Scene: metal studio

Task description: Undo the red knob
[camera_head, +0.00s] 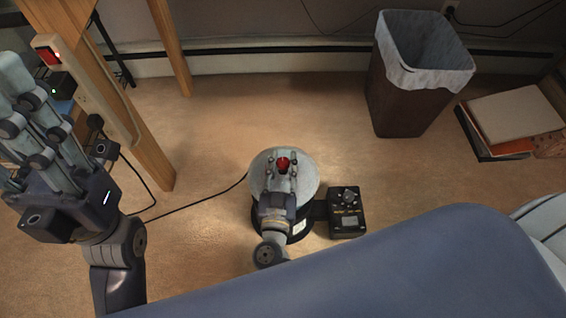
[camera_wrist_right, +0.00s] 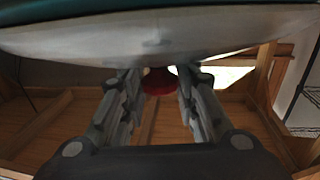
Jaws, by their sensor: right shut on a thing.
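The red knob (camera_head: 283,161) sits on top of a round, light grey device (camera_head: 262,165) on the floor. My right gripper (camera_head: 282,172) is over the device with its fingertips on either side of the knob, shut on it. In the right wrist view the knob (camera_wrist_right: 158,82) shows between the two fingertips (camera_wrist_right: 155,79), under the pale curved surface (camera_wrist_right: 160,38). The underside of the knob is hidden. My left gripper (camera_head: 25,85) is raised at the left edge, away from the device; its fingertips are partly cut off and its opening is unclear.
A black control box (camera_head: 347,222) with a dial adjoins the device on the right. A black cable (camera_head: 205,202) runs left across the floor. A wooden leg (camera_head: 150,160) stands at left. A lined bin (camera_head: 400,95) and books (camera_head: 513,118) are at upper right. The floor behind the device is clear.

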